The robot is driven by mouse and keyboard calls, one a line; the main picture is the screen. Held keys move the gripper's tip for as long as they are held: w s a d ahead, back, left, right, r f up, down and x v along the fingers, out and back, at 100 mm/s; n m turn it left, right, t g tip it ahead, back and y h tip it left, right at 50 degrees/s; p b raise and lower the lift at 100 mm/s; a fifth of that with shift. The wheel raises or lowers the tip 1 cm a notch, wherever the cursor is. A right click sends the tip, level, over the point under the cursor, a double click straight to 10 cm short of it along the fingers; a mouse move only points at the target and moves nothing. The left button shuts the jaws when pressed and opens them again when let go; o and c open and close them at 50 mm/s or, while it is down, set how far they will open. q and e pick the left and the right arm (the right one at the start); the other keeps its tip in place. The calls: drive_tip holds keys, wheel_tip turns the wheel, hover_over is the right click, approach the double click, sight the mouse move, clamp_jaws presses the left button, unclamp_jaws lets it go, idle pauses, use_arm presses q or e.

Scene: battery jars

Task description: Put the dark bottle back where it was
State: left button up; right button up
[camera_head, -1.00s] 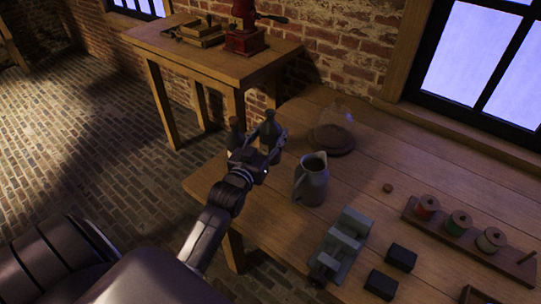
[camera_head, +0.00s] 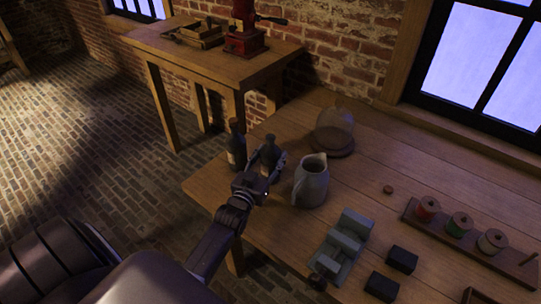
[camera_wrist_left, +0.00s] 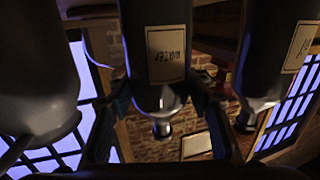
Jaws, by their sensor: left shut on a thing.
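A dark bottle (camera_head: 269,150) with a narrow neck is held upright between the fingers of my left gripper (camera_head: 264,168), near the table's back left corner. In the left wrist view this bottle (camera_wrist_left: 158,30) appears neck-down with a pale label, and the gripper's fingers (camera_wrist_left: 160,100) close on both its sides. Whether its base touches the wood is hidden by the gripper. A second dark, labelled bottle (camera_head: 236,150) stands just left of it, also seen at the right of the wrist view (camera_wrist_left: 275,50). My right gripper is not in view.
A grey jug (camera_head: 312,182) stands close right of the gripper, and shows at left in the wrist view (camera_wrist_left: 35,70). A glass dome on a wooden base (camera_head: 333,142) is behind. A vise-like block (camera_head: 343,246), dark boxes and a spool rack (camera_head: 470,244) lie farther right on the table (camera_head: 390,160).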

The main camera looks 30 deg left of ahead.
use_arm(q)
drive_tip(key=o, duration=1.5)
drive_tip(key=shift+f, duration=0.1)
drive_tip(key=shift+r, duration=0.25)
drive_tip(key=s, duration=0.4)
drive_tip(key=s+d, duration=0.1)
drive_tip(key=s, duration=0.3)
drive_tip(key=s+d, duration=0.1)
drive_tip(key=s, duration=0.2)
drive_tip(key=shift+s+d+f+b, duration=0.1)
drive_tip(key=shift+s+b, duration=0.25)
drive_tip(key=shift+s, duration=0.05)
